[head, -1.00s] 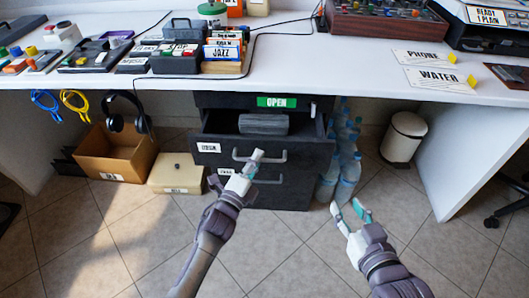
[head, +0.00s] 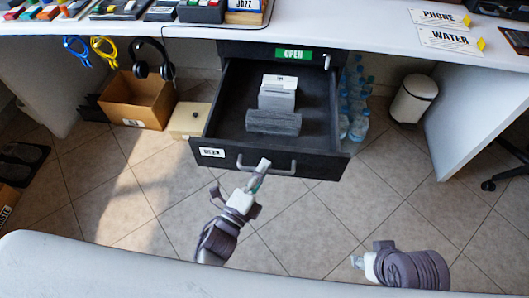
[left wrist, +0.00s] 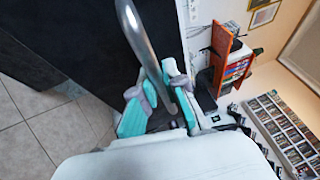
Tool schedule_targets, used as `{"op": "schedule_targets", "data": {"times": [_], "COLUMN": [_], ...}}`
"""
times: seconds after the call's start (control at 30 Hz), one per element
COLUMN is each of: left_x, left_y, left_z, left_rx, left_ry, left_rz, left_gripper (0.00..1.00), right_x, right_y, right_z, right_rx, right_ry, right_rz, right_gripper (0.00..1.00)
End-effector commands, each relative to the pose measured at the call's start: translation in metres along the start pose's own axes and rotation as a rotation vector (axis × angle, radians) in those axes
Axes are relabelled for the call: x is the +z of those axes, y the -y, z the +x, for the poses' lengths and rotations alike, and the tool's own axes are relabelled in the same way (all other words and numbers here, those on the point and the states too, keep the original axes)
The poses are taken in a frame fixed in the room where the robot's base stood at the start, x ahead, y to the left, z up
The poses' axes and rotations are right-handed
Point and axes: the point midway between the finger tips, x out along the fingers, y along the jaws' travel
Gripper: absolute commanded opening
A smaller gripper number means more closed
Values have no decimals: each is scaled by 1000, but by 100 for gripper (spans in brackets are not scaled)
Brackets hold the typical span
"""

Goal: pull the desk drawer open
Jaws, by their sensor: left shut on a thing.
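The dark desk drawer (head: 230,120) stands pulled well out from under the desk in the head view, with stacks of grey and white cards (head: 278,95) inside. Its metal bar handle (head: 285,170) is on the front panel, beside a white label. My left gripper (head: 262,168) is shut on the left part of the handle. In the left wrist view the handle (left wrist: 137,35) runs down between the teal-padded fingers (left wrist: 157,98). My right arm shows at the lower right in the head view; its gripper (head: 360,262) is partly seen, and its fingers cannot be made out.
A green OPEN sign (head: 294,54) is above the drawer. A cardboard box (head: 137,98) and a beige box (head: 188,120) stand on the floor to the left. Water bottles (head: 357,120) and a white bin (head: 413,98) stand to the right. Tiled floor in front is clear.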

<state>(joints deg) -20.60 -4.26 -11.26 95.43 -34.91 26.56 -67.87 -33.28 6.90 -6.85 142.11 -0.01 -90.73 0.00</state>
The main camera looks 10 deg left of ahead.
Motion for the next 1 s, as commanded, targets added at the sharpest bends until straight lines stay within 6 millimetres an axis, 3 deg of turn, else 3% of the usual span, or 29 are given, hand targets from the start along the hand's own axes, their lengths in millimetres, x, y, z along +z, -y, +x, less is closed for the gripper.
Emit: {"op": "schedule_targets", "data": {"times": [0.53,0.57,0.7,1.0], "left_x": [-3,-3,-3,-4], "left_y": [1,1,1,2], "left_z": [-10,-10,-10,-10], "left_rx": [2,2,2,1], "left_ry": [2,2,1,1], "left_rz": [0,0,0,0], "left_gripper": [0,12,36,37], "right_x": [-1,-1,-1,-2], "right_y": [0,0,0,0], "right_z": [-2,-2,-2,-2], "right_rx": [0,0,0,-1], "right_ry": [-2,-2,-2,-6], "right_rz": [0,0,-1,0], "right_gripper": [40,40,40,40]}}
